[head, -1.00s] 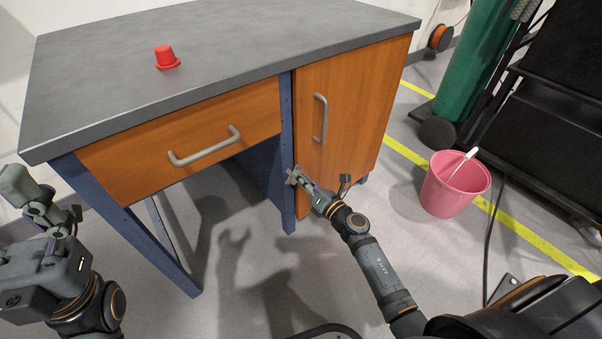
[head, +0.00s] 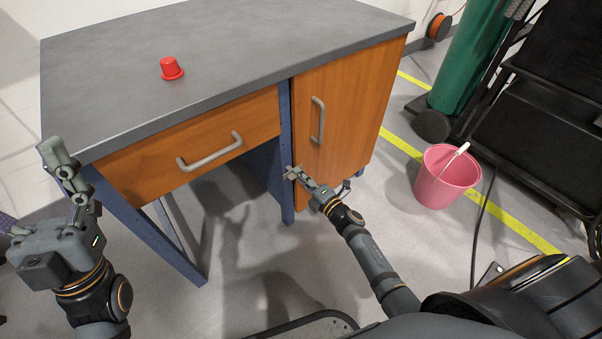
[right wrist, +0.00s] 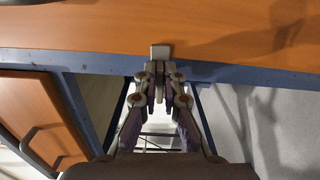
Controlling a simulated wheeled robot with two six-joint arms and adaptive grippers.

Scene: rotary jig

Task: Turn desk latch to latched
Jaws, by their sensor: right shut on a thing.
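The desk (head: 215,52) has a grey top, blue legs and orange wood fronts. Its latch (head: 290,173) is a small light grey piece at the left edge of the cabinet door (head: 345,120), beside the blue upright. My right gripper (head: 296,173) is shut on the latch. In the right wrist view the latch's square grey end (right wrist: 160,51) shows just beyond the closed fingertips (right wrist: 158,73), over the door edge. The fingers hide part of it, and I cannot tell its exact angle. My left gripper (head: 30,190) is open and empty, left of the desk.
The door handle (head: 318,121) is above my right gripper, and the drawer handle (head: 209,152) is to the left. A red knob-like piece (head: 171,69) stands on the desktop. A pink bucket (head: 446,178) stands on the floor at right, near a black cart (head: 540,125).

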